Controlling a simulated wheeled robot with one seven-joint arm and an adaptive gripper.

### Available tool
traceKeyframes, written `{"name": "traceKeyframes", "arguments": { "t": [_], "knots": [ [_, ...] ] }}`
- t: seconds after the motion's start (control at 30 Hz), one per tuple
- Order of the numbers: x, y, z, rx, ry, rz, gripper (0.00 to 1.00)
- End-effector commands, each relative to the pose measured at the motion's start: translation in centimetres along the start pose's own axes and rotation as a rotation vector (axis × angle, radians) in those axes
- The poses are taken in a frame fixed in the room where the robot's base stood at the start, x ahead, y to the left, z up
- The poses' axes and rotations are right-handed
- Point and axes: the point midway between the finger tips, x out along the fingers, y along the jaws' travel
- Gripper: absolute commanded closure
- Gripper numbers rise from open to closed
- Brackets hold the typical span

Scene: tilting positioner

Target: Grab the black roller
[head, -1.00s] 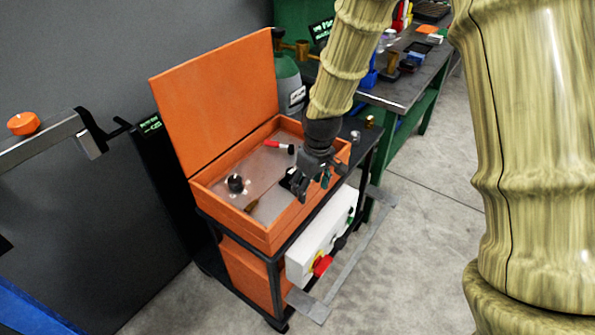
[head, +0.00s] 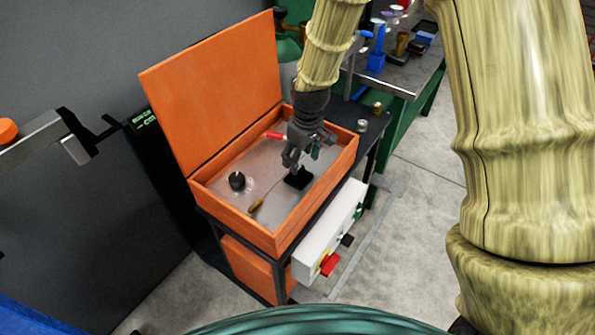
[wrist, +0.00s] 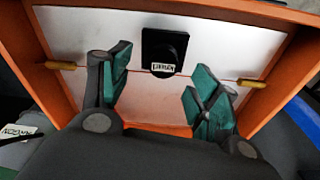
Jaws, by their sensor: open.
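A short black cylinder (head: 237,181), which looks most like the black roller, stands on the metal floor of the open orange box (head: 275,243). A flat black square piece (head: 298,178) lies on the same floor, further right. My gripper (head: 292,164) is low inside the box, just above and beside that square piece, and right of the cylinder. In the wrist view a black square block (wrist: 152,37) with a rounded dark part and white label sits beyond the spread fingers (wrist: 158,98). My gripper is open with nothing between its fingers.
The orange lid (head: 215,90) stands raised behind the box. A brass-coloured piece (head: 256,205) and a red-handled tool (head: 274,135) lie inside. A white control box (head: 328,235) projects in front. A green workbench (head: 430,95) stands behind right.

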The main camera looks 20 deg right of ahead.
Motion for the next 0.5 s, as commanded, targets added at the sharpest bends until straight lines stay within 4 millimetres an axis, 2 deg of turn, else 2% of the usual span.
{"name": "traceKeyframes", "arguments": {
  "t": [0.27,0.5],
  "knots": [
    [0.9,-0.2,-0.1,-0.002,-0.001,-0.001,0.38],
    [2.9,-0.4,-0.2,-0.004,-0.002,-0.001,0.38]
  ]
}}
